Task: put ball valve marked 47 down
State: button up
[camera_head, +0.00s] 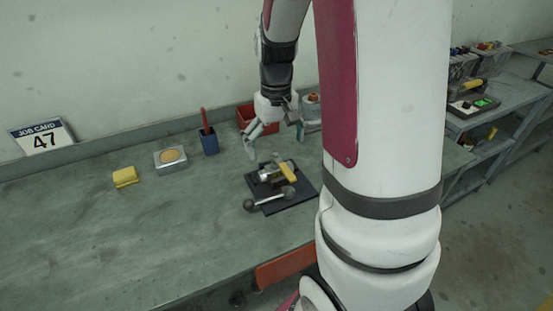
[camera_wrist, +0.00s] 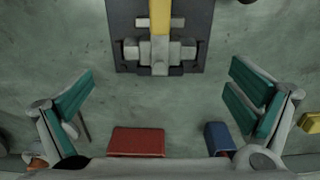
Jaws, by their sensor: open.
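A metal valve with a yellow lever (camera_head: 286,172) sits in a small vise-like fixture on a dark base plate (camera_head: 300,195) on the bench. In the wrist view the yellow lever (camera_wrist: 160,48) and the dark plate (camera_wrist: 200,15) show at the top. No number can be read on the valve. My gripper (camera_head: 276,145) is open and empty above the bench, behind the fixture. The fingers are apart from the valve.
A "JOB CARD 47" sign (camera_head: 42,137) stands at the back left. A yellow block (camera_head: 125,177), a grey box with a tan disc (camera_head: 171,159), a blue cup (camera_head: 209,142) and a red bin (camera_head: 245,114) stand along the bench. The left front of the bench is clear.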

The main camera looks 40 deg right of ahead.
notch_tip(320, 180, up, 4)
jog(key=shift+r, duration=0.1)
jog(key=s+a+r+n+t, duration=0.1)
jog(key=s+a+r+t, duration=0.1)
jog(key=s+a+r, duration=0.3)
jog(key=s+a+r+n+t, duration=0.2)
jog(key=s+a+r, duration=0.3)
jog(key=s+a, duration=0.5)
jog(key=a, duration=0.2)
jog(key=shift+s+a, duration=0.35)
jog(key=shift+a, duration=0.05)
